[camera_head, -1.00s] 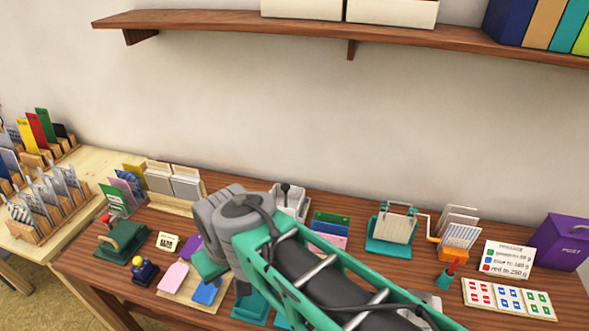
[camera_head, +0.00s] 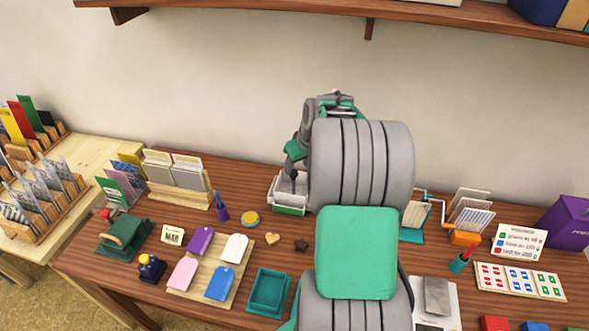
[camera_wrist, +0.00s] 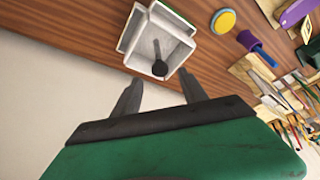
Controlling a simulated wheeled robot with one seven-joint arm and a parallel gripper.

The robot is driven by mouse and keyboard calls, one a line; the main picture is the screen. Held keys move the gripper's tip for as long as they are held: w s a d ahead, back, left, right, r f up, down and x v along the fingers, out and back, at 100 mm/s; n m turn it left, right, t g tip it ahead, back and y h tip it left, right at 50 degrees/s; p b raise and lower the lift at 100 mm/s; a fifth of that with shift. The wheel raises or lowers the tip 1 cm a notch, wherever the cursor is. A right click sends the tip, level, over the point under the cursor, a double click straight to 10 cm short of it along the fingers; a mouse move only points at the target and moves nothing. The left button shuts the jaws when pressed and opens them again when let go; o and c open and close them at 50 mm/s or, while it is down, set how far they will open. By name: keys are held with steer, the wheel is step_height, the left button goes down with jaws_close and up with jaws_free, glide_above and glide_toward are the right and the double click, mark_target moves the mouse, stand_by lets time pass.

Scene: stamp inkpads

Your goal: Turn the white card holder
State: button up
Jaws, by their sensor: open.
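The white card holder (camera_head: 276,199) stands at the back middle of the desk, partly hidden by my arm in the head view. In the wrist view the holder (camera_wrist: 136,31) is a white box with walled compartments, a dark round-ended knob on a post, and a green strip along its far edge. My gripper (camera_wrist: 160,88) is open, its two fingers pointing at the holder's near side with the knob ahead between them. The fingers look empty and apart from the knob. In the head view my gripper (camera_head: 292,155) is just above the holder.
A wooden rack of cards (camera_head: 180,200) is farther left. A teal tray (camera_head: 268,292) lies in front. A wall shelf (camera_head: 250,7) runs above.

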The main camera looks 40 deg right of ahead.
mark_target(294, 173)
steer(key=x, duration=0.4)
steer(key=shift+f, duration=0.15)
steer(key=shift+c, duration=0.5)
jaws_close()
stand_by(0.7)
